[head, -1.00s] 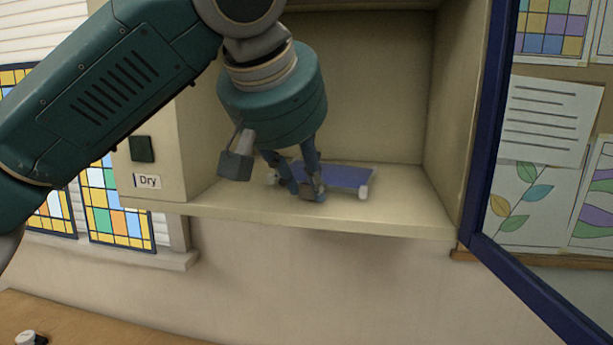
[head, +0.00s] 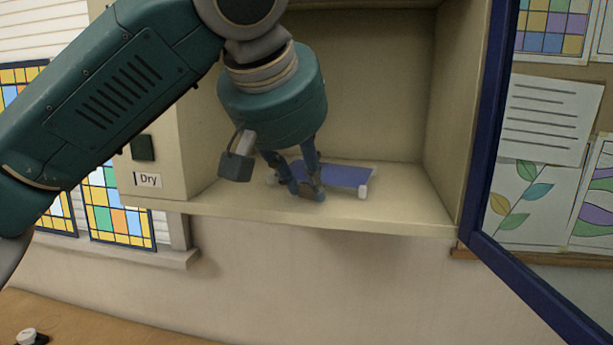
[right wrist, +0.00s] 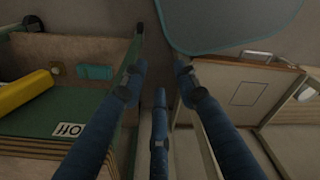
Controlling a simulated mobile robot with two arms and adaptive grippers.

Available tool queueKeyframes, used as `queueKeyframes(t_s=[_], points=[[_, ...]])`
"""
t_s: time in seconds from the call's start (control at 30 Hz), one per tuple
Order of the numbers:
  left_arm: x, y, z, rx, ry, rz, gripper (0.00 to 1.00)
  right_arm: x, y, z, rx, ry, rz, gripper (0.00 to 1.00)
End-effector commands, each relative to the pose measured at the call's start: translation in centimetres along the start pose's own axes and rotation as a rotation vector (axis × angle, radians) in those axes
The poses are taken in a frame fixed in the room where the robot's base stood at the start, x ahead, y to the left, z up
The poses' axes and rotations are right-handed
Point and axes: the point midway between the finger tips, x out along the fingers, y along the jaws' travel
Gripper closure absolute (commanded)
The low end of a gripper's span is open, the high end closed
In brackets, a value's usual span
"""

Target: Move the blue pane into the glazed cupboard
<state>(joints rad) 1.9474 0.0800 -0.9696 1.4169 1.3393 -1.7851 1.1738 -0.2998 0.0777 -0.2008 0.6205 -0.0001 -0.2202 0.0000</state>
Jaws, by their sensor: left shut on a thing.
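The blue pane (head: 345,175) is a flat blue plate with pale corner pieces. It lies low and level inside the open cupboard (head: 415,212), just above or on its floor; I cannot tell if it touches. My left gripper (head: 307,190) reaches into the cupboard from above and is shut on the pane near its left front part. The fingers hide part of the pane's left side. My right gripper (right wrist: 160,78) shows in the right wrist view with its blue fingers apart and nothing between them.
The cupboard's blue-framed door (head: 484,140) stands open at the right. In the right wrist view, a yellow roll (right wrist: 25,92) and a green-edged holder (right wrist: 90,125) lie left.

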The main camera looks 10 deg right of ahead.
Motion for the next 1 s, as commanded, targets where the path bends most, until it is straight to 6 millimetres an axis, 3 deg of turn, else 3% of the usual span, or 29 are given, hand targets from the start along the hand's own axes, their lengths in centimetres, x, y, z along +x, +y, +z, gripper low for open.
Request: queueKeyframes(t_s=[0.2,0.23,0.33,0.73,1.0], points=[[0.1,0.0,0.1,0.0,0.001,0.001,1.0,0.1,0.0,0.0,0.0,0.0,0.0,0.7],[0.1,0.0,0.1,0.0,0.001,0.0,0.72,0.1,0.0,0.0,0.0,0.0,0.0,0.7],[0.1,0.0,0.1,0.0,0.001,0.0,0.54,0.1,0.0,0.0,0.0,0.0,0.0,0.7],[-0.4,0.0,0.1,0.001,0.0,-0.001,0.54,0.1,0.6,0.2,-0.001,-0.002,0.006,0.7],[-5.5,0.0,0.0,0.001,0.003,0.002,0.54,0.1,0.3,0.1,0.0,-0.001,0.003,0.7]])
